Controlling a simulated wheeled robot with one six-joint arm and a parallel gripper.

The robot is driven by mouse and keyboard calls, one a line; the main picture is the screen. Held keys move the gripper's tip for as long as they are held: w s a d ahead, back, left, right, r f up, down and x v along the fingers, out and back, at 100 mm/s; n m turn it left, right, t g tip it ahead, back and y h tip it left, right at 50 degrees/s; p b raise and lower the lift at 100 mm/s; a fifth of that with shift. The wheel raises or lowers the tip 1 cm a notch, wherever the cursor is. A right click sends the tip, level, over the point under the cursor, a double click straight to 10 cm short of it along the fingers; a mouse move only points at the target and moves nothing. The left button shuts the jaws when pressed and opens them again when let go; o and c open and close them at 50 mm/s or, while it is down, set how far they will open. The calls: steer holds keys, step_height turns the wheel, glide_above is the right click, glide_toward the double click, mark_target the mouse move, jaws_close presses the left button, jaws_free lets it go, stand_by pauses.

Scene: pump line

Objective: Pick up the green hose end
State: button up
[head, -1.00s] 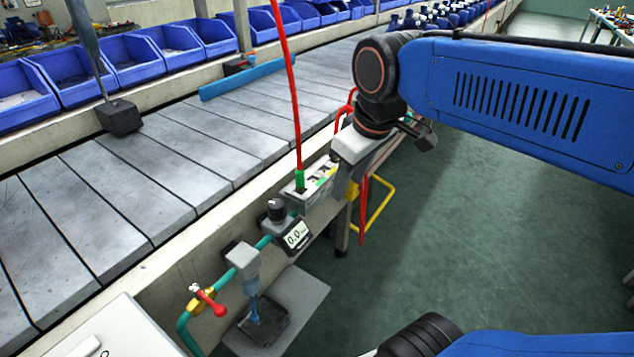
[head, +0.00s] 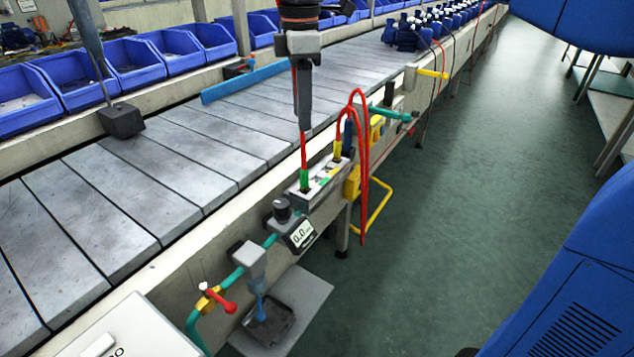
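The green hose end (head: 305,179) stands upright in the left slot of a grey holder (head: 299,198) on the side of the line. A red hose (head: 303,147) rises from it toward my gripper (head: 304,125). My gripper points down directly above the green end, with a clear gap between its fingertips and the green part. The hose runs up alongside or between the fingers; I cannot tell which. The fingers are seen edge-on, so their opening does not show.
A yellow hose end (head: 337,150) with a looped red hose (head: 362,180) is in the holder to the right.

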mark_target(304, 169)
step_height(304, 169, down, 17)
steer(key=shift+w+f, duration=0.15)
stand_by(0.7)
steer(key=shift+c, duration=0.4)
jaws_close()
